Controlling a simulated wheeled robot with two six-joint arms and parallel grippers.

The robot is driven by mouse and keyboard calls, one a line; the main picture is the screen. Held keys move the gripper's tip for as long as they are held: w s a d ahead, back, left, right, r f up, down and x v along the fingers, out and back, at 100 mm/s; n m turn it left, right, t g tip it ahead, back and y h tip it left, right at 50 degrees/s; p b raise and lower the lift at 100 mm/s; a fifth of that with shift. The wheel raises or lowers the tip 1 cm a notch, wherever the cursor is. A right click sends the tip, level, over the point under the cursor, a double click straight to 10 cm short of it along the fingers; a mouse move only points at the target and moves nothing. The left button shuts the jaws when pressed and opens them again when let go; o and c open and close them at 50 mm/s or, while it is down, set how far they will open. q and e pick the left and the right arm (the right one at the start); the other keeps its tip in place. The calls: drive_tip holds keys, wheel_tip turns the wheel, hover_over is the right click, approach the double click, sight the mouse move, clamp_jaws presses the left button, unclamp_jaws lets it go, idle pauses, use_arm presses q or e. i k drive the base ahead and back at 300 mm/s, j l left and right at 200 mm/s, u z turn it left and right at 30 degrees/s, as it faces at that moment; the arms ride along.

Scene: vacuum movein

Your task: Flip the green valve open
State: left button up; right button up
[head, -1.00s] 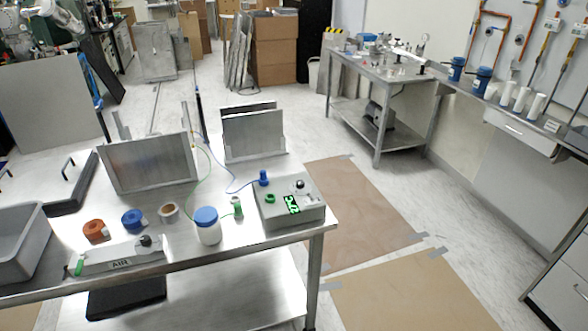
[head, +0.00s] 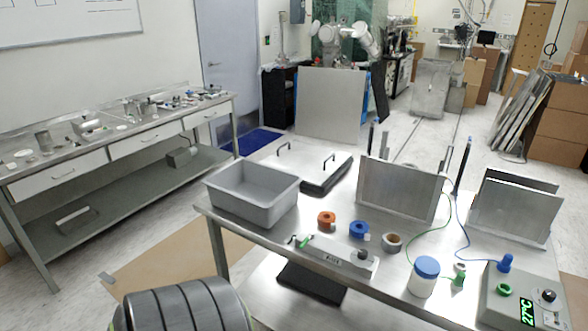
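A pale metal bar marked AIR (head: 334,256) lies near the front edge of the steel table (head: 398,279). A small green lever (head: 303,242) sits at its left end, and a dark knob (head: 364,254) at its right end. The lever's exact angle is too small to tell. A green fitting (head: 458,281) with a green hose stands farther right, beside a blue-capped white jar (head: 423,277). Neither of my grippers is in view.
A grey bin (head: 252,192) stands at the table's left end. A control box (head: 522,303) with a green display is at the right. Metal plates stand behind.

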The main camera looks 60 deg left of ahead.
sight(311, 235)
drive_tip(key=u, duration=1.65)
